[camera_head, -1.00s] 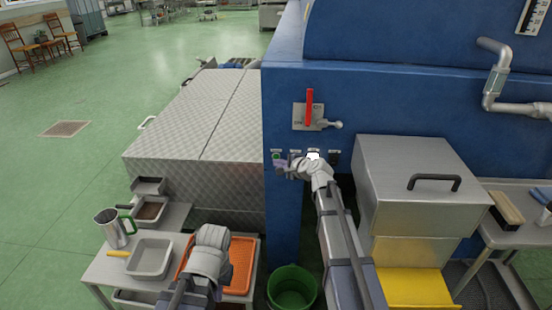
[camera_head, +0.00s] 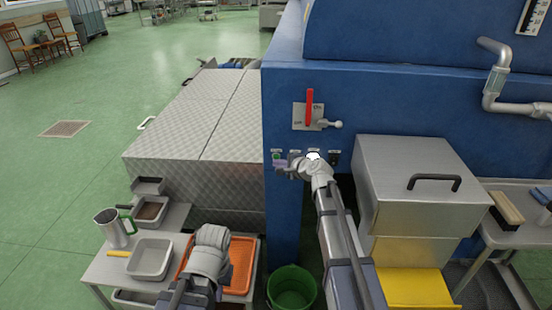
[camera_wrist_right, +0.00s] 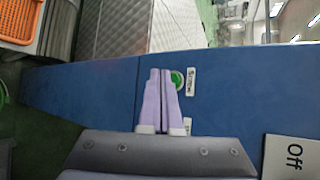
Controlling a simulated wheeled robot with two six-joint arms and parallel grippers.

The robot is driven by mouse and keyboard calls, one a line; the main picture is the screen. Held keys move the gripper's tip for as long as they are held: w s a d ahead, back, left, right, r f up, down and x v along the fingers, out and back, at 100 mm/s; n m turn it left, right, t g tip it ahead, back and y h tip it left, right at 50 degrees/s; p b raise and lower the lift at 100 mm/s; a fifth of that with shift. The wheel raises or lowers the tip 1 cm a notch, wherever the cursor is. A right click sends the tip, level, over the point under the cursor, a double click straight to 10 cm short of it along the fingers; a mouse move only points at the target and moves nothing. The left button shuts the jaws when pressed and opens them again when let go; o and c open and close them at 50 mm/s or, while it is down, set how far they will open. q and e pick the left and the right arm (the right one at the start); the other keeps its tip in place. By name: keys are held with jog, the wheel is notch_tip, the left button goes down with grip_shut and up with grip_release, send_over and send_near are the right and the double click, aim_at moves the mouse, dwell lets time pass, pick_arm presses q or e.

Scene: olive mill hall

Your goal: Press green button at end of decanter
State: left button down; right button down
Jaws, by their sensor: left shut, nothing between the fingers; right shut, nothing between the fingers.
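The green button (camera_head: 277,156) is at the left end of a row of controls on the blue decanter's end face (camera_head: 284,115). My right gripper (camera_head: 279,166) is shut and empty, just below the button in the head view. In the right wrist view its lilac fingers (camera_wrist_right: 160,72) lie together and partly overlap the round green button (camera_wrist_right: 177,80), which shows to their right. I cannot tell whether the fingertips touch the panel. My left gripper (camera_head: 212,238) is low over the side table; its fingers are hidden behind my wrist.
A red-handled lever switch (camera_head: 309,107) sits above the buttons. Other controls (camera_head: 334,158) are right of the green one. A steel box (camera_head: 420,210) stands at right, a green bucket (camera_head: 291,288) below. An orange tray (camera_head: 240,265) lies beneath my left arm.

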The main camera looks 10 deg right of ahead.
jog(key=shift+w, duration=0.1)
dwell(0.3)
jog(key=shift+w+d, duration=0.1)
jog(key=shift+w, duration=0.2)
jog(key=shift+w+d, duration=0.1)
jog(key=shift+w, duration=0.3)
dwell(0.7)
jog(key=shift+s, duration=0.1)
jog(key=shift+s+a, duration=0.2)
jog(key=shift+s, duration=0.5)
jog(key=s, duration=0.2)
jog(key=s+a, duration=0.1)
jog(key=s, duration=0.1)
jog(key=shift+s+a, duration=0.2)
jog(key=shift+s, duration=0.2)
dwell(0.6)
